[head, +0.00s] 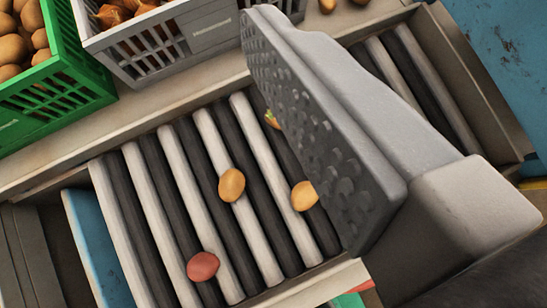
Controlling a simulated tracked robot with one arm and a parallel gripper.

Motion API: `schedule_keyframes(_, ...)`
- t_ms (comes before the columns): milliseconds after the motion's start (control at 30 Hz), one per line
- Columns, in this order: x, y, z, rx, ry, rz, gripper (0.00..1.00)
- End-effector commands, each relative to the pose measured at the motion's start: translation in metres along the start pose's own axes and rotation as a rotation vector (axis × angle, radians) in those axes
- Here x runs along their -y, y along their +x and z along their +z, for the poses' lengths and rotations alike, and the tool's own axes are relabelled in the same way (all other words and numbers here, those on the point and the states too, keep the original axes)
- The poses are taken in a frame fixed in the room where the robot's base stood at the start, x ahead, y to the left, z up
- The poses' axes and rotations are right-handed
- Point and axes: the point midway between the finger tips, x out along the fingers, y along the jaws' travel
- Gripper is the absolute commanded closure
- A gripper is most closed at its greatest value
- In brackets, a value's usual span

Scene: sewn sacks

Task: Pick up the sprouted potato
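A small piece with a green tip and a bit of orange (271,119) shows at the left edge of my gripper's finger, on the rollers. It may be the sprouted potato, but the finger hides most of it. One large grey finger of my gripper (318,135) crosses the right half of the head view. Its studded pad is bare, with nothing pressed against it, so the gripper looks open and empty. The other finger is out of view.
Another yellow potato (232,185) and a red potato (203,266) lie on the black and white roller conveyor (150,215). A green crate (62,90) of potatoes and a grey crate (210,38) of onions stand behind its rail. Two small potatoes lie at the top.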

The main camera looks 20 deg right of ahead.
Motion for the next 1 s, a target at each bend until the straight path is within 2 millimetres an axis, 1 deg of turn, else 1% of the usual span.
schedule_keyframes(33,-0.004,0.017,-0.001,0.048,0.037,0.019,0.21)
schedule_keyframes(67,-0.007,0.026,0.0,0.074,0.061,0.03,0.21)
schedule_keyframes(100,-0.011,0.039,0.004,0.115,0.093,0.048,0.21)
schedule_keyframes(167,-0.017,0.056,0.008,0.166,0.14,0.074,0.21)
schedule_keyframes(200,-0.021,0.068,0.011,0.203,0.172,0.093,0.21)
schedule_keyframes(267,-0.028,0.084,0.018,0.255,0.219,0.122,0.21)
schedule_keyframes(300,-0.033,0.095,0.023,0.292,0.251,0.144,0.21)
schedule_keyframes(367,-0.04,0.109,0.028,0.339,0.3,0.176,0.21)
schedule_keyframes(400,-0.045,0.12,0.034,0.375,0.332,0.2,0.21)
schedule_keyframes(500,-0.058,0.144,0.048,0.456,0.411,0.262,0.21)
schedule_keyframes(600,-0.071,0.165,0.063,0.535,0.489,0.33,0.21)
schedule_keyframes(800,-0.098,0.202,0.098,0.682,0.642,0.482,0.21)
schedule_keyframes(1000,-0.122,0.225,0.132,0.799,0.766,0.629,0.21)
